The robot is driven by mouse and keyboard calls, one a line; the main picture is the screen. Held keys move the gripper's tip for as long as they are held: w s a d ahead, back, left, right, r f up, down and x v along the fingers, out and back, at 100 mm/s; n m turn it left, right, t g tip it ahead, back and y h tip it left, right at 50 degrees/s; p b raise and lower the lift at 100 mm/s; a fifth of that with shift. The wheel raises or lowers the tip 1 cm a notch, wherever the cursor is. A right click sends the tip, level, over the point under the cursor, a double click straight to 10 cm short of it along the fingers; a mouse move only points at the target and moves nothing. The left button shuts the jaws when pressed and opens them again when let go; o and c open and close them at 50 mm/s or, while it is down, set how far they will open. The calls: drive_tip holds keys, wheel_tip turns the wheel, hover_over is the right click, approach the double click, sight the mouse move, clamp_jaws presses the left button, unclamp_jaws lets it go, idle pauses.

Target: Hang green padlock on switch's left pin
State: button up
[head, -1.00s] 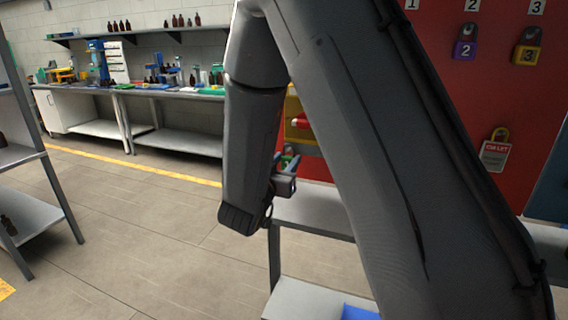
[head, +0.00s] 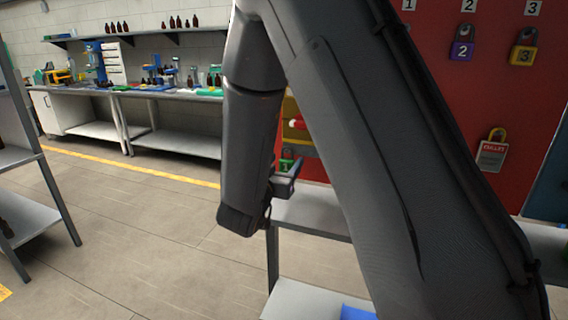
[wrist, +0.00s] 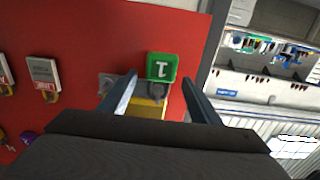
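The green padlock (wrist: 162,68) shows upside down in the wrist view, its face marked 1. Its dark shackle meets the lower front of the yellow switch (wrist: 150,108), and it appears to hang there on a pin, on the switch's left as the head view stands; the exact contact is too small to tell. In the head view the padlock (head: 287,163) is below the yellow switch (head: 291,108) with its red handle (head: 298,124). My gripper (wrist: 159,80) is open, with one finger on each side of the padlock and visible gaps. My arm hides much of the switch.
On the red board hang a purple padlock (head: 461,50), a yellow padlock (head: 525,55) and a tagged padlock (head: 492,152). A grey table (head: 312,212) stands below the switch. A shelf rack (head: 40,205) is at the left; the floor between is clear.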

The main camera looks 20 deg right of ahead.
drive_tip(key=b+v, duration=0.2)
drive_tip(key=v, duration=0.5)
drive_tip(key=s+a+f+n+g+y, duration=0.3)
drive_tip(key=f+n+g+y, duration=0.25)
drive_tip(key=f+y, duration=0.45)
drive_tip(key=s+d+f+n+g, duration=0.1)
drive_tip(key=s+d+g, duration=0.2)
drive_tip(key=s, duration=0.6)
drive_tip(key=s+d+f+g, duration=0.2)
drive_tip(key=s+g, duration=0.3)
drive_tip(key=s, duration=0.3)
drive_tip(key=shift+s+d+n+y, duration=0.3)
drive_tip(key=shift+s+d+n, duration=0.1)
drive_tip(key=shift+d, duration=0.2)
drive_tip(key=shift+f, duration=0.15)
drive_tip(key=shift+c, duration=0.4)
